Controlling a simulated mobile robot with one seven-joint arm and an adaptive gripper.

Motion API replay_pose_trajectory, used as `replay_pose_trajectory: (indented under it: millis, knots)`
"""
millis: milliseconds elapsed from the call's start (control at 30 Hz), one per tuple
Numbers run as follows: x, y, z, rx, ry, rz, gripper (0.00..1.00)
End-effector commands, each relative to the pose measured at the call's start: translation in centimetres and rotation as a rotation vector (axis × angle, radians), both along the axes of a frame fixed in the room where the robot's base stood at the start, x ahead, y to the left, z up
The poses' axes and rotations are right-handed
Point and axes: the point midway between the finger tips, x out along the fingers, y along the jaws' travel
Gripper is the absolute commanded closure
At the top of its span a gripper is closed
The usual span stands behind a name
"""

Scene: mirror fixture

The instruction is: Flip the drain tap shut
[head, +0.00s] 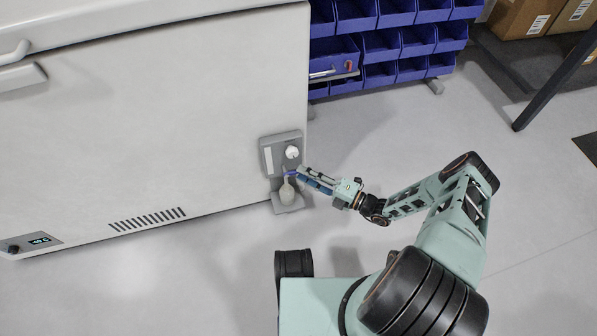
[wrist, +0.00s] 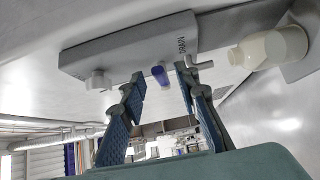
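The drain tap has a short blue lever (wrist: 159,75) on a grey panel (wrist: 125,52) marked DRAIN, with a pale spout (wrist: 203,65) beside it. In the head view the panel (head: 268,157) is on the lower right of the white freezer's front, and the lever (head: 290,173) shows as a small blue spot. My gripper (wrist: 160,84) is open in front of the panel. Its two fingers stand on either side of the blue lever, with a visible gap on each side. How deep the lever sits between them is hard to tell.
A white knob (wrist: 97,81) sits on the same panel, near the left finger. A cream bottle (wrist: 272,49) stands under the spout on a small grey ledge (head: 289,207). Blue bins (head: 385,45) are behind at the right. The floor (head: 190,285) in front is clear.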

Motion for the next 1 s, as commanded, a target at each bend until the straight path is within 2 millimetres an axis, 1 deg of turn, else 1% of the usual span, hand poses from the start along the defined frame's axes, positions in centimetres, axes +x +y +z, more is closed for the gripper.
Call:
replay_pose_trajectory:
  millis: [33,200,300,400,600,1000]
  knots:
    - [-0.5,-1.2,-0.1,-0.002,0.001,-0.004,0.71]
    - [-2.3,-4.4,-0.1,-0.002,0.001,-0.004,0.71]
    - [-3.1,-5.9,-0.1,-0.001,0.0,-0.003,0.71]
    - [-3.8,-7.0,-0.1,-0.001,0.0,-0.002,0.71]
    - [-4.3,-7.9,-0.1,0.0,0.0,-0.001,0.71]
    - [-4.3,-7.9,-0.1,0.0,0.0,-0.001,0.71]
